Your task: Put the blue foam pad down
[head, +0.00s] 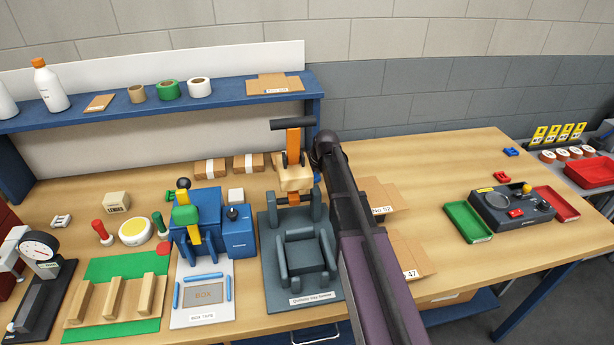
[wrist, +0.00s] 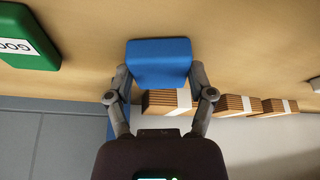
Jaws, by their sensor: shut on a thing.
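The blue foam pad (wrist: 159,62) is a plain square block with rounded corners in the wrist view. My gripper (wrist: 160,76) is shut on it, with one finger against each side edge. The pad is over the wooden tabletop; whether it touches the wood or hangs above it I cannot tell. In the head view my dark arm covers most of the gripper and the pad, so I cannot make out the pad clearly there.
Bundles of flat cardboard (wrist: 240,104) lie beyond the pad. A grey fixture (head: 300,262) and a blue press (head: 200,225) stand left of my arm. The tabletop right of the arm has clear wood.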

